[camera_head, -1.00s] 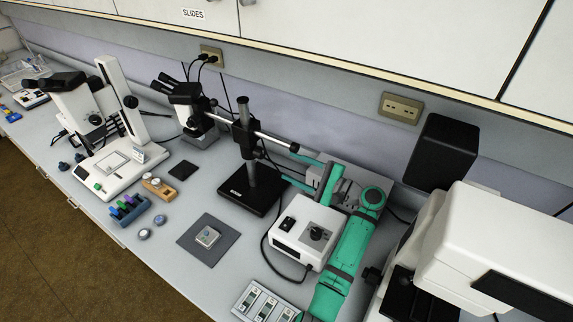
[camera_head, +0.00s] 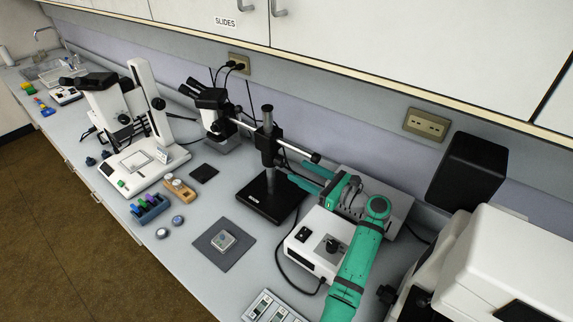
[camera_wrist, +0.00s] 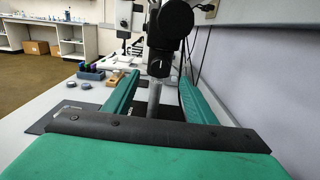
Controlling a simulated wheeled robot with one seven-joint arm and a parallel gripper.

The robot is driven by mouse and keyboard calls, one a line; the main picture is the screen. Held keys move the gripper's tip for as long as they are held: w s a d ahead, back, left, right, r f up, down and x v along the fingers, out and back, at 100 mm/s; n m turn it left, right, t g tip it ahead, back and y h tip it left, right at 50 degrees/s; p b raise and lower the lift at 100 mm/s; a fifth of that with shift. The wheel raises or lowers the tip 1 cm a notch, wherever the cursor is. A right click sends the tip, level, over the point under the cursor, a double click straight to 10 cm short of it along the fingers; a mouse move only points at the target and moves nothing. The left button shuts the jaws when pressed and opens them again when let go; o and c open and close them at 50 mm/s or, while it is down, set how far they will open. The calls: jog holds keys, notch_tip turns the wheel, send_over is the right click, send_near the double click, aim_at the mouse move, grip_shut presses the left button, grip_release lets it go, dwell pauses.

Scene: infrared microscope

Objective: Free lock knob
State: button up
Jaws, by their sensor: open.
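The boom stand has a black base (camera_head: 257,200), an upright post (camera_head: 268,118) and a dark clamp (camera_head: 267,144) where the horizontal boom crosses. In the wrist view, a short black cylindrical knob (camera_wrist: 160,66) sits at the clamp, above the grey post (camera_wrist: 154,98). I take this to be the lock knob. My gripper (camera_head: 292,172) is teal, below the boom's right end, with its fingers pointing left at the post. In the wrist view my gripper (camera_wrist: 158,88) is open. The knob and post appear between the fingers. I see no contact; depth is unclear.
A white control box (camera_head: 318,245) with a dial stands under my arm. A grey mat (camera_head: 208,245) with a small sample lies in front of the stand. White microscopes are at left (camera_head: 140,120) and right (camera_head: 500,265). The wall is close behind the stand.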

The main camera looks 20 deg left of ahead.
aim_at(284, 163)
jog(key=x, duration=0.7)
jog(key=shift+f, duration=0.1)
jog(key=c, duration=1)
